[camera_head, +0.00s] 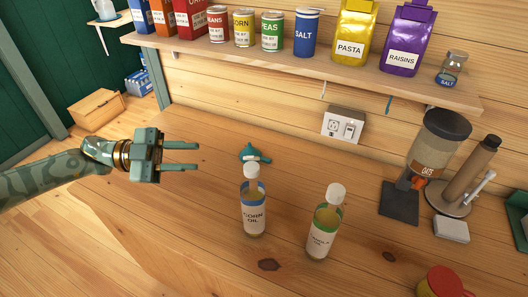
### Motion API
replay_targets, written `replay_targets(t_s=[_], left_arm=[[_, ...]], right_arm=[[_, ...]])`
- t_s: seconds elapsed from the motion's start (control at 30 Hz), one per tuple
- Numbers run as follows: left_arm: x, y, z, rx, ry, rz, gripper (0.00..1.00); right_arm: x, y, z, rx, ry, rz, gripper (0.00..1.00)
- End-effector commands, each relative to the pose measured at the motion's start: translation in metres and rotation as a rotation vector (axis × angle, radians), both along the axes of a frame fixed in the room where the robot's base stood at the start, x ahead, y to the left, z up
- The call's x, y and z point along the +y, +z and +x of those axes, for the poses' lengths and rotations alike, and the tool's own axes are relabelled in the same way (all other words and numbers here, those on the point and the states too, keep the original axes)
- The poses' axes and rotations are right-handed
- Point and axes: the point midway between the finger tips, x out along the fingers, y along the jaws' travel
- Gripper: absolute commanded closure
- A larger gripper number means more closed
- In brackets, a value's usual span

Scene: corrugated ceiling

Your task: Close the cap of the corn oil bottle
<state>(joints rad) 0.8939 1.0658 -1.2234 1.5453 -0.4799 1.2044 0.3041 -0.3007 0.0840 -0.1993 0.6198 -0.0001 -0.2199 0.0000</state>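The corn oil bottle (253,217) stands upright on the wooden counter, a clear bottle with a blue-edged label. Its white cap (251,170) shows at the top of the neck; I cannot tell at this size whether it is fully shut. My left gripper (197,157) comes in from the left, above the counter and to the left of the bottle. Its two fingers are apart, point right, and have nothing between them. My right gripper is not in view.
A second oil bottle (322,234) with a green-edged label and white cap stands close to the right. A small teal object (253,153) lies just behind the corn oil. An oats dispenser (436,150) stands farther right. The counter left of the bottles is clear.

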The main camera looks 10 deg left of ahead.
Motion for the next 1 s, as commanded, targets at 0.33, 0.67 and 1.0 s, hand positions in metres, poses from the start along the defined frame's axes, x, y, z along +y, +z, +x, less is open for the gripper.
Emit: replay_targets(t_s=[0.33,0.67,1.0], left_arm=[[-0.074,0.005,0.006,-0.001,-0.007,-0.005,0.72],[-0.143,0.003,0.014,0.0,-0.002,-0.003,0.72],[-0.16,0.001,0.016,0.0,-0.001,-0.002,0.72]], right_arm=[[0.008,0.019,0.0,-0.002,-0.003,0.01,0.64],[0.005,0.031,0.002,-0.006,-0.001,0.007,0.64],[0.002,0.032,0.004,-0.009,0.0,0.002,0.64]])
